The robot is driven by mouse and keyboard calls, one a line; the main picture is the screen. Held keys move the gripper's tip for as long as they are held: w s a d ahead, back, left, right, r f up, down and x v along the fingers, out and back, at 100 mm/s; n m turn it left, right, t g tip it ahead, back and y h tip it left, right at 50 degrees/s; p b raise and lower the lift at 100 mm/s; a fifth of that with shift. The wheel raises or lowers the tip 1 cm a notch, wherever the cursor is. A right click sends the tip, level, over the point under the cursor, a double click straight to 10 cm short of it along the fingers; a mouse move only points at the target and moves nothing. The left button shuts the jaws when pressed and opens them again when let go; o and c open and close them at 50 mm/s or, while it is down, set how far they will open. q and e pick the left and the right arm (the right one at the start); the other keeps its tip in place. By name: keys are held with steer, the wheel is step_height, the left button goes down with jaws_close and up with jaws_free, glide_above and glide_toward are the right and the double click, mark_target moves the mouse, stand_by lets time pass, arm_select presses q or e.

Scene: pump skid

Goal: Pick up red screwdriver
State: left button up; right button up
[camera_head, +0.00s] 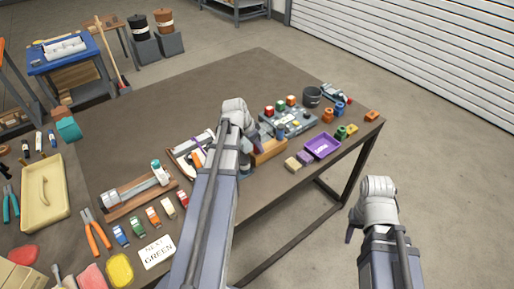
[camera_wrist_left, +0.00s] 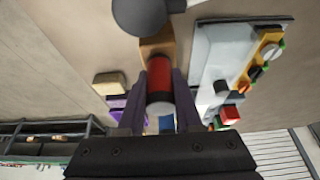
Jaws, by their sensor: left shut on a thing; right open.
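The red screwdriver (camera_wrist_left: 159,80) shows in the left wrist view as a red handle with a grey end. My left gripper (camera_wrist_left: 161,103) is shut on it, one finger on each side of the handle. Just beyond it is a wooden block (camera_wrist_left: 157,47); I cannot tell whether the screwdriver is still in it. In the head view the wooden block (camera_head: 269,151) sits beside my left gripper (camera_head: 250,143), and my arm hides the screwdriver. My right gripper (camera_head: 351,232) is off the table's right side, empty, its fingers barely visible.
A grey control box (camera_head: 287,124) with coloured buttons lies beyond the block. A purple tray (camera_head: 322,147) and a dark mug (camera_head: 312,95) are to the right. Pliers (camera_head: 96,233), a yellow tray (camera_head: 42,195) and other items fill the left. The table's far middle is clear.

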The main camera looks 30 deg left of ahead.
arm_select(q)
jaws_close()
steer(key=shift+r, duration=0.1)
step_height(320, 180, up, 10)
steer(key=p, duration=1)
